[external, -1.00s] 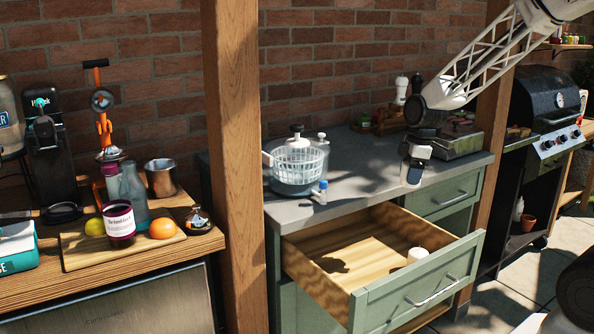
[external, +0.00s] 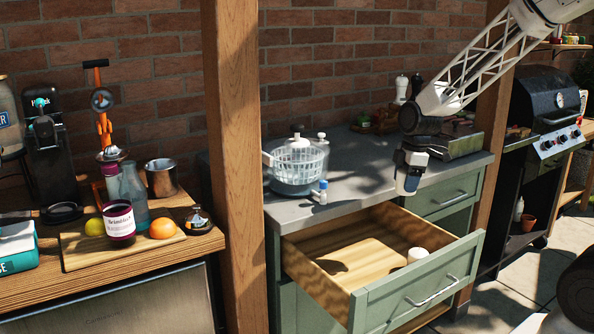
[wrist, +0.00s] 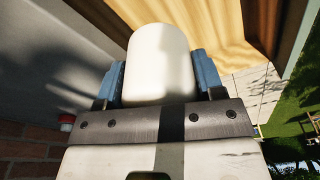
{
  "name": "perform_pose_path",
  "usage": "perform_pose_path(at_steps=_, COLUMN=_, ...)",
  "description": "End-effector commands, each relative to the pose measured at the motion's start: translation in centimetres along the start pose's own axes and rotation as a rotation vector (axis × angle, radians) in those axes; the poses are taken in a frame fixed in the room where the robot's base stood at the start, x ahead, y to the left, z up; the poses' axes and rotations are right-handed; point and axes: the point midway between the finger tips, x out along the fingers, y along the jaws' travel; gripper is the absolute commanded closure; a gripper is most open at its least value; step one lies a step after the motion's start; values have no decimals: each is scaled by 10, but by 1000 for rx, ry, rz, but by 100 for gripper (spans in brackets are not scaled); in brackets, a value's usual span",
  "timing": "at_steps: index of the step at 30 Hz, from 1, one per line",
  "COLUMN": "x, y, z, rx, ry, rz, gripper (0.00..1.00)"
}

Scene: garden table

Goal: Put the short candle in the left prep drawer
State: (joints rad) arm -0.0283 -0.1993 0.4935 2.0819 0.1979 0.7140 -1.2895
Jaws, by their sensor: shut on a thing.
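My gripper (external: 408,186) hangs above the drawer's back right, near the counter's front edge, and is shut on a white cylindrical candle. In the wrist view the held candle (wrist: 158,62) sits between two blue fingers; in the external view I cannot make it out clearly behind the fingers. The open green-fronted drawer (external: 345,297) has a wooden inside with bare floor on its left and middle. Another short white cylinder (external: 417,256) stands inside it at the right, near the front panel; I cannot tell if it is also a candle.
A closed drawer (external: 445,197) is at right. A wooden post (external: 235,160) stands left of the cabinet. A grill (external: 545,110) is at far right.

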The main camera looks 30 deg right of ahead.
Motion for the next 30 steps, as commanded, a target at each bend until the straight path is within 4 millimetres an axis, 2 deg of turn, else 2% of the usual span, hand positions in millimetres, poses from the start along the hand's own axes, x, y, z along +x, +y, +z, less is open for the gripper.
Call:
perform_pose_path(at_steps=8, x=40, y=-28, z=-30, rx=-322, ry=-10, rz=-48, gripper=70)
perform_pose_path(at_steps=21, x=107, y=-86, z=-73, rx=-904, ry=-6, rz=-135, gripper=70)
perform_pose_path(at_steps=30, x=132, y=-111, z=-86, rx=-1138, ry=5, rz=-170, gripper=70)
